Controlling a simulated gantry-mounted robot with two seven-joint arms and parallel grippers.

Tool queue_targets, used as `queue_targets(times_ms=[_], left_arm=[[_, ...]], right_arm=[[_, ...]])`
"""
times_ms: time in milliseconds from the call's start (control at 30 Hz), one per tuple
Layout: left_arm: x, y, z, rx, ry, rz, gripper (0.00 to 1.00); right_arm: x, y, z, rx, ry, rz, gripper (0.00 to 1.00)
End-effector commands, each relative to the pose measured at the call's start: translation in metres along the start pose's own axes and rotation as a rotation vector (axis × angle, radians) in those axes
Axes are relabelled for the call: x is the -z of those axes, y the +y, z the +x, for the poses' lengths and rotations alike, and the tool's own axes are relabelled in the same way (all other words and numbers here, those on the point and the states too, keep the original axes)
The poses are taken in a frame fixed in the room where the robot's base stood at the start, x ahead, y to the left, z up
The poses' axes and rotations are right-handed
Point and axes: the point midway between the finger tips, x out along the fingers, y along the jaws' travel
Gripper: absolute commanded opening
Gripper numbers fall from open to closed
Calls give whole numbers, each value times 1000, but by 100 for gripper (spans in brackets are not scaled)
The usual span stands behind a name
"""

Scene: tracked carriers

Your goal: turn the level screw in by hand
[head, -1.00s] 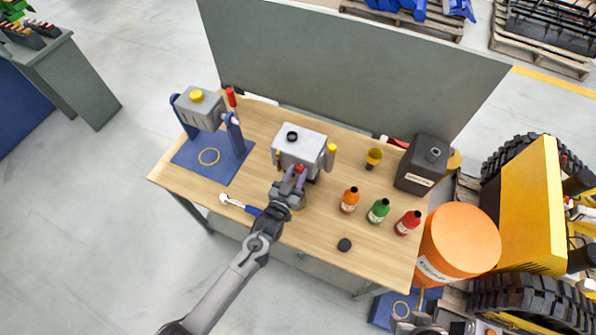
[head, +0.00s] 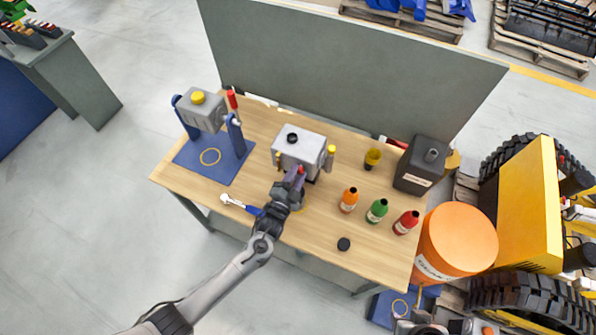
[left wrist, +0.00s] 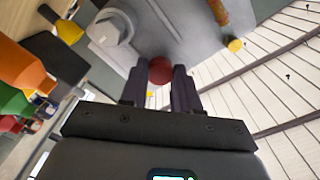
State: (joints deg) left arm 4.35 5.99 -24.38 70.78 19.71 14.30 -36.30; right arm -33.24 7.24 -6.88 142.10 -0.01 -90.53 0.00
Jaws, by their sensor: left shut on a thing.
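The level screw has a round red head (left wrist: 160,69). It sits on the front of a grey gear housing (head: 306,147), which also fills the top of the left wrist view (left wrist: 185,30). My left gripper (head: 299,174) is at the front of the housing. In the left wrist view its dark fingers (left wrist: 159,86) stand on both sides of the red head and are shut on it. The screw's shank is hidden. My right gripper is not in view.
A grey panel backs the bench.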

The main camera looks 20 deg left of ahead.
Motion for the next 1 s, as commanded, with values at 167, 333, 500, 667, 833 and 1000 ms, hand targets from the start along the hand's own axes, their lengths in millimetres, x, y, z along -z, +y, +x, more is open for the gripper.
queue_targets(times_ms=[167,333,500,667,833,1000], left_arm=[[0,0,0,0,1,-3,9],[1,-1,0,0,1,81,9],[2,-2,0,-1,3,375,9],[2,-1,0,-1,3,659,9],[1,-1,0,1,1,824,9],[0,0,0,1,1,849,9]], right_arm=[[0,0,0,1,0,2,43],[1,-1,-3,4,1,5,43],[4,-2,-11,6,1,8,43],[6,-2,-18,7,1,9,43],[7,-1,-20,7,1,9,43],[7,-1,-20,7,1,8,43]])
